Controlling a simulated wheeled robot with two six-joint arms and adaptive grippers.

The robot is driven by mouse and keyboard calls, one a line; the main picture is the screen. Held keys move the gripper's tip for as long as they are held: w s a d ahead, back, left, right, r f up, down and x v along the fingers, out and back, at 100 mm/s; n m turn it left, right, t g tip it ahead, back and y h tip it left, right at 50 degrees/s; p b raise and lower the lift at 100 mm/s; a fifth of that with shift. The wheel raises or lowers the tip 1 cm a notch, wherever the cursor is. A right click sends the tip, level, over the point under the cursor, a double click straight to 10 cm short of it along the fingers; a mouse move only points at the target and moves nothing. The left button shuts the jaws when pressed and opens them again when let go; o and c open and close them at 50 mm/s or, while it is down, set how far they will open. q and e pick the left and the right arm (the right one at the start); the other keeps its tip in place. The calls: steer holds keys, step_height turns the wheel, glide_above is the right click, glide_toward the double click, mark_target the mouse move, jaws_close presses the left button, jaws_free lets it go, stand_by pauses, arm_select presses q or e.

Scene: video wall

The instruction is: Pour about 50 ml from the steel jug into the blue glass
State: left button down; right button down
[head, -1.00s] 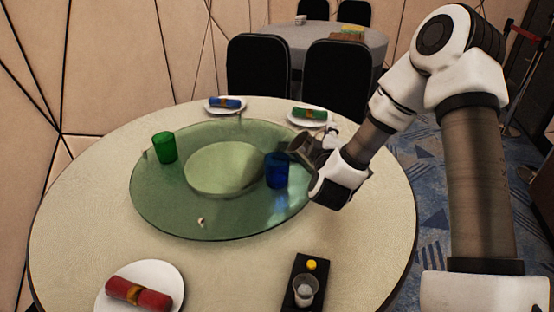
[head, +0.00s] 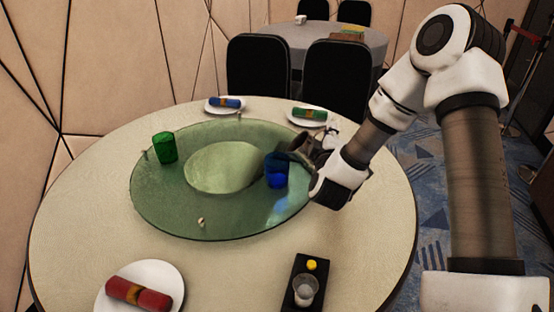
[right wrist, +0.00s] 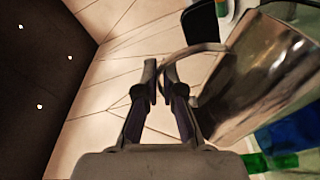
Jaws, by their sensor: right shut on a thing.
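The steel jug (head: 298,151) is tilted to the left, its mouth at the upper rim of the blue glass (head: 276,174). The glass stands upright on the right part of the green glass turntable. My right gripper (head: 318,158) is right of the glass and shut on the jug's handle. The right wrist view shows the fingertips (right wrist: 160,78) at the handle, with the shiny jug body (right wrist: 255,80) leaning at right and the blue glass (right wrist: 292,130) partly behind it. I cannot make out any liquid stream or the level in the glass. My left gripper is not in view.
A green glass (head: 164,148) stands on the turntable (head: 160,205) at left. Plates with rolled napkins lie around the table, including a red one (head: 138,293) in front. Black chairs stand behind.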

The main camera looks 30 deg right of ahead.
steer(key=shift+s+d+f+m, duration=0.15)
steer(key=shift+d+f+m, duration=0.05)
steer(key=shift+f+m, duration=0.2)
steer(key=s+d+f+m+p, duration=0.1)
steer(key=s+d+f+m, duration=0.4)
steer(key=d+f+m, duration=0.1)
steer(key=f+m, duration=0.1)
steer(key=m, duration=0.1)
steer(key=shift+s+d+f+m, duration=0.2)
steer(key=shift+d+f+m, duration=0.1)
steer(key=shift+f, duration=0.05)
